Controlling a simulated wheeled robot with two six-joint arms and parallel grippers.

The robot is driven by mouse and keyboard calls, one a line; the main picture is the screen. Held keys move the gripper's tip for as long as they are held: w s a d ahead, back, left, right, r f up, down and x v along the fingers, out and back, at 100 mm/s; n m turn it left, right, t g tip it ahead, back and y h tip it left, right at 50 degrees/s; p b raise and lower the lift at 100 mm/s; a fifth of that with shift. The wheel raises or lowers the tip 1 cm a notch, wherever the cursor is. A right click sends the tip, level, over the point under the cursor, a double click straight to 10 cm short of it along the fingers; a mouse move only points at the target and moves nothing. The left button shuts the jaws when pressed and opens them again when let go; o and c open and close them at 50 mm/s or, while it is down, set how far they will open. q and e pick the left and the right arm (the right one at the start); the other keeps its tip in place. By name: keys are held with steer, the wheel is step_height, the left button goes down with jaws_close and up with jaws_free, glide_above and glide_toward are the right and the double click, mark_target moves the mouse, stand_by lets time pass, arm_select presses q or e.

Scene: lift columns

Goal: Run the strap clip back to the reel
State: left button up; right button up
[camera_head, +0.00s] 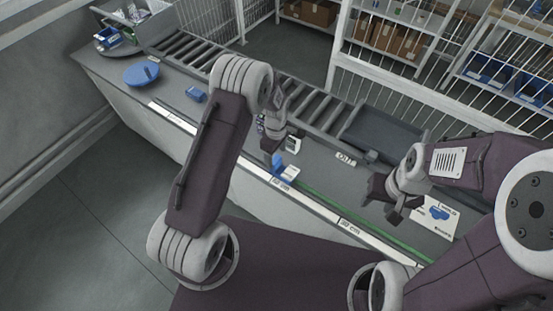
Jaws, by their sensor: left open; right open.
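A green strap (340,208) runs along the front of the grey counter. Its left end is by a small blue and white piece (287,172), and its right end goes out of sight behind my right arm. I cannot tell whether that piece is the clip or the reel. My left gripper (271,146) is open and empty, just above and behind the blue and white piece. My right gripper (393,204) is open and empty over the counter, behind the right part of the strap.
A card with a blue picture (437,214) lies right of my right gripper. A roller conveyor (190,50) runs along the back, with a dark tray (380,133). A blue disc (141,75) and blue box (195,95) sit at the left. White fence bars stand behind.

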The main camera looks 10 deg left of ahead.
mark_target(275, 159)
arm_select(q)
step_height(275, 159, down, 5)
steer(key=shift+w+a+r+p, duration=0.1)
steer(key=shift+a+r+p, duration=0.1)
steer(key=shift+p, duration=0.4)
steer(key=shift+d+f, duration=0.2)
steer(key=shift+f, duration=0.25)
jaws_close()
